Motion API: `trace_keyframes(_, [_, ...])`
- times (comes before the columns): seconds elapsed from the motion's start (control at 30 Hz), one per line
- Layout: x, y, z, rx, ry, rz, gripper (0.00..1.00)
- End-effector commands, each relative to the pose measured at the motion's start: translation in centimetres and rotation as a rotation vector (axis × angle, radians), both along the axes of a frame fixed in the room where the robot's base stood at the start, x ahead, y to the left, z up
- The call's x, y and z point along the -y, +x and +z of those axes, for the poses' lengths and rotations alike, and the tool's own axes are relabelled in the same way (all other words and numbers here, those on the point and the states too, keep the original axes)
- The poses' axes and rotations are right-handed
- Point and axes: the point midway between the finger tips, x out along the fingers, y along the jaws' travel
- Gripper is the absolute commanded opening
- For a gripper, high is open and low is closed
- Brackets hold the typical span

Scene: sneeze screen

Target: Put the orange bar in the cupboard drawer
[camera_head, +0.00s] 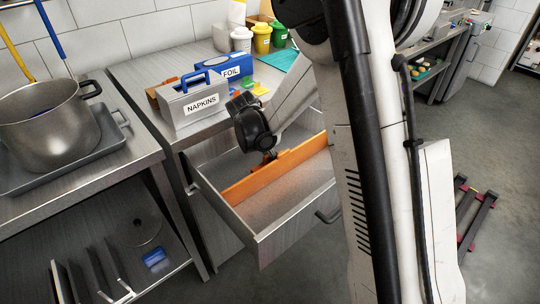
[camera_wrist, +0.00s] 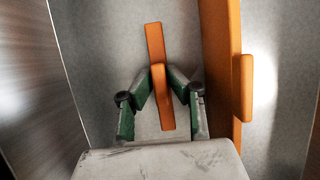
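The cupboard drawer (camera_head: 282,207) is pulled open under the counter. A long orange board (camera_head: 270,174) stands in it like a divider and shows at the right in the wrist view (camera_wrist: 222,60). A smaller orange bar (camera_wrist: 155,42) with a raised grip piece is in the middle of the wrist view, over the drawer floor and left of the board. My gripper (camera_wrist: 162,72) points down into the drawer. Its green fingertips meet both sides of the grip piece, so it looks shut on the bar. Whether the bar touches the drawer floor is unclear.
On the counter are a grey napkins box (camera_head: 195,104), a blue foil box (camera_head: 228,68) and several lidded cups near the wall. A large pot (camera_head: 45,125) stands on a tray at the left. The drawer's front part is clear.

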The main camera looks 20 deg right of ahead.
Motion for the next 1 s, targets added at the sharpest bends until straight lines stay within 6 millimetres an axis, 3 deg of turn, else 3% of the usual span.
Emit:
trace_keyframes(0.1, [0.0,0.0,0.0,0.0,0.0,0.0,0.32])
trace_keyframes(0.47, [0.0,0.0,0.5,0.0,0.0,0.0,0.32])
trace_keyframes(1.0, [-3.4,-1.6,9.3,-0.001,0.001,0.001,0.32])
